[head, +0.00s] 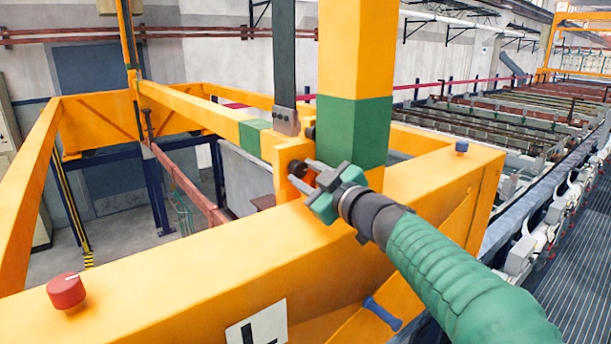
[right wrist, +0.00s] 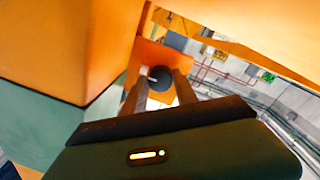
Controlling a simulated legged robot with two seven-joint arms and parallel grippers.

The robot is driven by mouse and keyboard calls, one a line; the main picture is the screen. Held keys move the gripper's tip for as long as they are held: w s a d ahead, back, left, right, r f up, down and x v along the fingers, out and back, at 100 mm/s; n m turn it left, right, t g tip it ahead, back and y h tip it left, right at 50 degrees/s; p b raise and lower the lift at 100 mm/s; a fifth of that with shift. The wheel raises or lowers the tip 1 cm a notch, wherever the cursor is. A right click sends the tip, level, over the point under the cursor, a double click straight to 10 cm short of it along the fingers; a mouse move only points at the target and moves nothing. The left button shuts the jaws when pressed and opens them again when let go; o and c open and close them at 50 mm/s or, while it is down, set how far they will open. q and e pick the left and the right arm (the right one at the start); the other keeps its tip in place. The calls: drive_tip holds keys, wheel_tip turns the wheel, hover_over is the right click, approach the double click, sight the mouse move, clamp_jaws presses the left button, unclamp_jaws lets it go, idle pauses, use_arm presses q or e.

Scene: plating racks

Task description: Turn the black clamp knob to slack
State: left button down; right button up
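The black clamp knob (right wrist: 159,78) is round and dark with a pale mark on its face. In the right wrist view it sits between the fingertips of my right gripper (right wrist: 160,82), against an orange plate. In the head view the knob (head: 297,168) is small and partly hidden at the fingertips, on an orange bracket beside the green-banded post. My right gripper (head: 299,172) has its fingers apart, one on each side of the knob. I cannot tell whether they touch or clamp it. My left gripper is not in view.
The yellow post with a green band (head: 355,130) rises close beside my right gripper. A thick yellow beam (head: 200,275) runs below it, bearing a red knob (head: 66,291) and a blue handle (head: 383,313). A dark flat bar (head: 284,70) hangs just above.

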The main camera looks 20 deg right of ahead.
drive_tip(key=shift+f, duration=0.1)
clamp_jaws()
